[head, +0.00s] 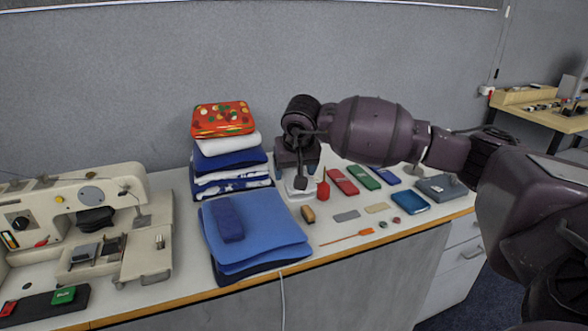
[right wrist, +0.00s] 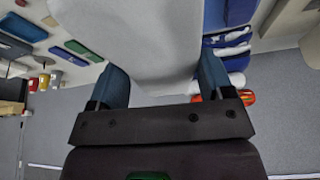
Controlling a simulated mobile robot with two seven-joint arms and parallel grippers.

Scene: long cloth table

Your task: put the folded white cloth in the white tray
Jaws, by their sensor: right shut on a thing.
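My right gripper (head: 301,184) is over the table just right of the cloth stack, pointing down. In the right wrist view its two fingers (right wrist: 160,78) are shut on a smooth pale thing, which looks like the folded white cloth (right wrist: 145,35). In the head view a small white patch (head: 298,190) shows under the gripper; I cannot tell whether it is the cloth or the white tray. The tray is not clearly seen elsewhere. My left gripper is not in view.
Left of the gripper stands a stack of blue and white cloths (head: 231,162) with an orange patterned thing (head: 222,118) on top. Blue sheets (head: 260,228) lie in front.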

